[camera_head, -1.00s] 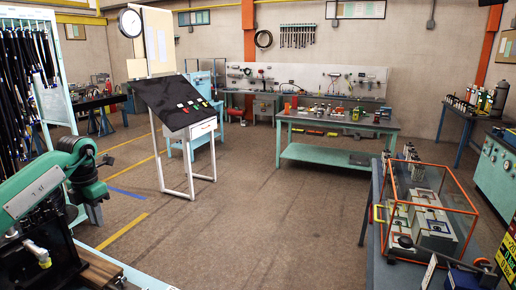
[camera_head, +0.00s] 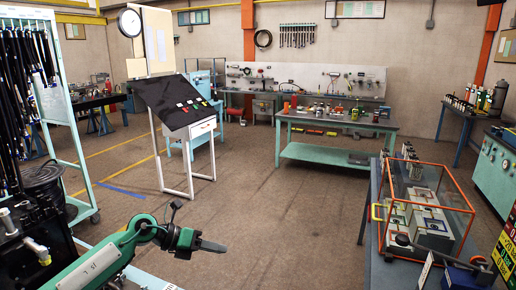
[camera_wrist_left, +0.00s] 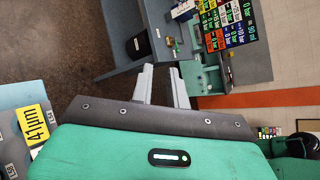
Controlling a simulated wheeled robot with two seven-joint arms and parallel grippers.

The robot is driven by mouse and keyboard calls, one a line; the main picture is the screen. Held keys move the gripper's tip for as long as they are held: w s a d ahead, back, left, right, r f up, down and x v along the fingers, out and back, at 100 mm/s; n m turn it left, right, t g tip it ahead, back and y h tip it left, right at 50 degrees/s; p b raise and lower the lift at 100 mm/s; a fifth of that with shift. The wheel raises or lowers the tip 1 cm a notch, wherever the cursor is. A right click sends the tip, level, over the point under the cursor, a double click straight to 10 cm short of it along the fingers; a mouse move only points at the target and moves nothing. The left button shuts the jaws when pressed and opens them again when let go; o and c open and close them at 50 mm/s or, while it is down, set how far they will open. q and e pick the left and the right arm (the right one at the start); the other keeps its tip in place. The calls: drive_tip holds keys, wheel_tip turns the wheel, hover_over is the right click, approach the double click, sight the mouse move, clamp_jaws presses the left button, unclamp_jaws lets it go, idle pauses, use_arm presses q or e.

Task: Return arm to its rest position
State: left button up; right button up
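My left arm is green and comes in at the bottom left of the head view. Its gripper (camera_head: 212,247) points to the right above the open floor, with nothing in it. In the left wrist view the two grey fingers of this gripper (camera_wrist_left: 162,88) stand apart with a gap between them, so it is open and empty. My right gripper is not in either view.
A black control panel stand (camera_head: 178,105) is beyond the arm. A hose rack (camera_head: 50,85) stands at the left. A bench with an orange-framed case (camera_head: 470,208) is at the right. A teal workbench (camera_head: 330,155) stands farther back. The middle floor is clear.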

use_arm(q)
drive_tip(key=s+d+r+n+t+h, duration=0.4)
drive_tip(key=d+n+t+h, duration=0.1)
drive_tip(key=d, duration=0.1)
drive_tip(key=s+a+f+n+t+y, duration=0.3)
drive_tip(key=s+a+f+n+y, duration=0.45)
drive_tip(key=n, duration=0.75)
drive_tip(key=s+a+f+n+t+y, duration=0.35)
drive_tip(key=a+f+n+y, duration=0.55)
drive_tip(key=n, duration=0.7)
drive_tip(key=s+a+f+n+g, duration=0.15)
drive_tip(key=s+f+g, duration=0.35)
drive_tip(key=s, duration=0.7)
drive_tip(key=s+d+f+n+g, duration=0.1)
drive_tip(key=s+f+n+g, duration=0.4)
drive_tip(key=s, duration=0.8)
wheel_tip(320, 180, down, 40)
drive_tip(key=m+g+b, duration=0.2)
drive_tip(key=m+b, duration=0.1)
drive_tip(key=b, duration=0.7)
drive_tip(key=s+a+f+b, duration=0.2)
drive_tip(key=s+f+b, duration=0.3)
drive_tip(key=s+f, duration=0.4)
drive_tip(key=s+a+f+g+b, duration=0.1)
drive_tip(key=s+f+b, duration=0.4)
drive_tip(key=f, duration=1.6)
drive_tip(key=s+y, duration=0.1)
drive_tip(key=s, duration=0.4)
drive_tip(key=shift+a, duration=0.4)
